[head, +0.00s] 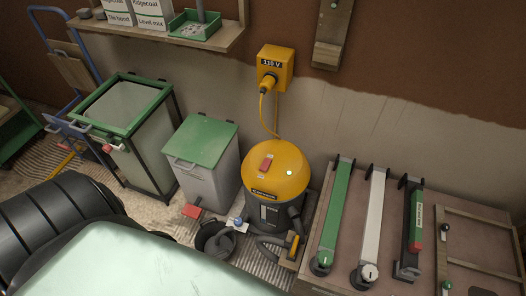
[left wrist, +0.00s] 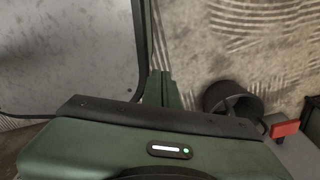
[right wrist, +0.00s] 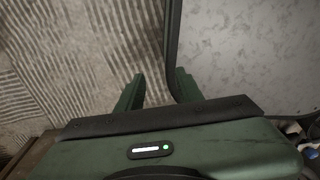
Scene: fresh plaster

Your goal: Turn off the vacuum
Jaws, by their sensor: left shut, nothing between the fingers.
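The vacuum (head: 264,188) stands on the floor against the wall in the head view, with a yellow domed lid and a grey body. Neither gripper shows in the head view. My left gripper (left wrist: 161,76) is shut and empty in the left wrist view. My right gripper (right wrist: 158,82) has its fingers apart and looks empty. The vacuum is not recognisable in either wrist view.
A grey bin with a green lid (head: 201,142) and a green-rimmed container (head: 125,100) stand left of the vacuum. A black bucket (head: 213,240) and the hose (head: 272,240) lie in front of it. A bench with long tools (head: 330,215) stands right.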

